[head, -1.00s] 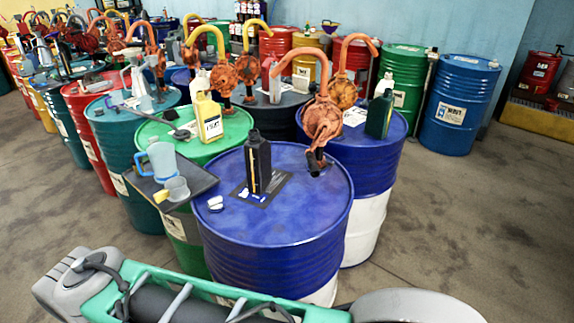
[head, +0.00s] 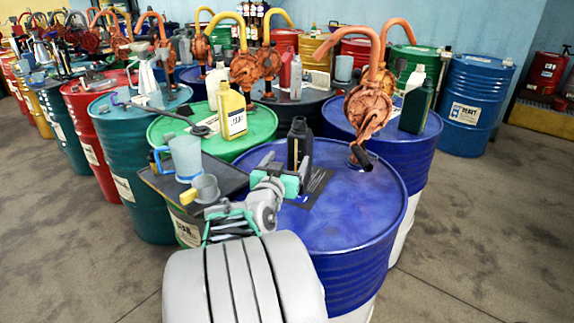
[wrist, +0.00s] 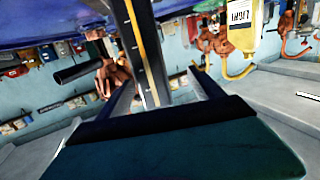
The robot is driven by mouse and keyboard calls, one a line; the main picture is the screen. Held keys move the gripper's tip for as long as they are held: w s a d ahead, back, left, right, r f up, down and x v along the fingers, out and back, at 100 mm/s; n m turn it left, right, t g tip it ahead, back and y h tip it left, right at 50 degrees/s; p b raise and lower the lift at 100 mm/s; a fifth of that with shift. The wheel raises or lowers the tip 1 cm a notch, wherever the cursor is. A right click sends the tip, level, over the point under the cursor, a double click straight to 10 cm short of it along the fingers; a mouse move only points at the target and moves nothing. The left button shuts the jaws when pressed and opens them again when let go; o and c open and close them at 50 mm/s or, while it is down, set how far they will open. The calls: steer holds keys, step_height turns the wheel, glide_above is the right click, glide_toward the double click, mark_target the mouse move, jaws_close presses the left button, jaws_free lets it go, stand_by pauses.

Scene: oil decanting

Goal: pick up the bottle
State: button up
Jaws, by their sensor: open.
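The black bottle (head: 299,150) stands upright on the front blue drum (head: 345,215), on a dark mat (head: 308,190). My gripper (head: 284,172) is at its near side in the head view and covers its lower part. In the wrist view, which is upside down, the bottle (wrist: 147,50) with a yellow stripe shows between the two spread fingers (wrist: 163,90). The gripper is open. Whether a finger touches the bottle cannot be told.
An orange pump (head: 370,110) with a dark spout stands right of the bottle. A grey tray (head: 225,175) with a blue-handled jug (head: 185,158) and a small cup (head: 205,187) is at the left. A yellow bottle (head: 232,112) stands behind on the green drum (head: 265,125).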

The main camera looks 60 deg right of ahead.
steer(key=shift+s+d+r+h, duration=0.2)
steer(key=shift+s+d+h, duration=0.15)
steer(key=shift+d, duration=0.1)
steer(key=shift+d+r, duration=0.1)
steer(key=shift+d, duration=0.2)
steer(key=x, duration=0.2)
steer(key=p+x, duration=0.1)
steer(key=x, duration=0.4)
steer(key=shift+s+d+p, duration=0.1)
steer(key=shift+s+p, duration=0.15)
steer(key=shift+p, duration=0.1)
steer(key=shift+c, duration=0.6)
jaws_close()
